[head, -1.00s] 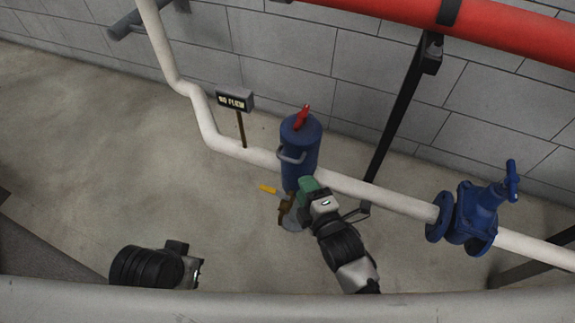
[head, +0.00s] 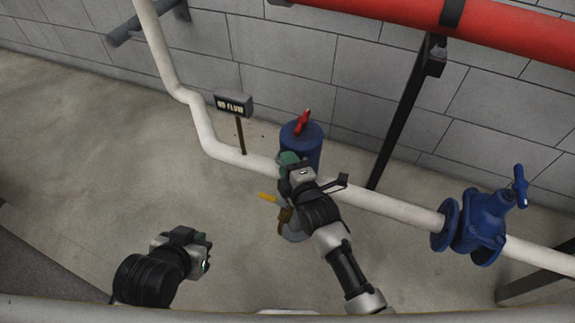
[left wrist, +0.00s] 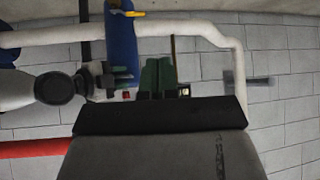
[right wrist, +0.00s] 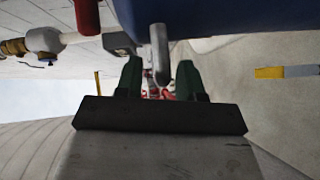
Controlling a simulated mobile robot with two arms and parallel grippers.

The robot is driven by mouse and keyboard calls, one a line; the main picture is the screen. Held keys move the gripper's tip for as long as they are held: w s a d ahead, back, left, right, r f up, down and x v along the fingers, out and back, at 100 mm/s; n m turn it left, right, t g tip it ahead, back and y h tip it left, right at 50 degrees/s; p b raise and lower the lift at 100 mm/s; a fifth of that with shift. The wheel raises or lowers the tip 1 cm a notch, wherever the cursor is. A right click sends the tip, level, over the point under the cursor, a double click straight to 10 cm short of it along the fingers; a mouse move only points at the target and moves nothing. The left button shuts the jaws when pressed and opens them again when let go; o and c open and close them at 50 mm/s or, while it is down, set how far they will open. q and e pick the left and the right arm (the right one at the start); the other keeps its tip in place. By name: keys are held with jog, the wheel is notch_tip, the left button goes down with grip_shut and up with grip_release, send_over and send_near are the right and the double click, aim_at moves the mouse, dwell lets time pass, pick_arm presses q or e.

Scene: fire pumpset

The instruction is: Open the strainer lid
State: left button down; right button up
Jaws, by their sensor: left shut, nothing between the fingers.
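The strainer is a blue upright cylinder (head: 306,152) with a red handle (head: 303,122) on its lid, which looks shut. The blue body also shows in the left wrist view (left wrist: 121,40) and at the top of the right wrist view (right wrist: 230,14). My right gripper (head: 288,161) is at the strainer's front side. In the right wrist view its green fingers (right wrist: 159,80) are apart, with a grey bar handle (right wrist: 159,48) showing between them; I cannot tell if they touch. My left gripper (head: 208,250) is shut and empty, lower left of the strainer. Its fingers show pressed together (left wrist: 157,76).
A white pipe (head: 400,208) runs behind the strainer to a blue valve (head: 478,222) at the right. A "NO FLOW" sign (head: 233,105) stands left. A yellow lever (head: 267,197) is low by the strainer. A red pipe (head: 500,35) crosses above. The floor at left is clear.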

grip_shut()
jog(key=shift+r, duration=0.1)
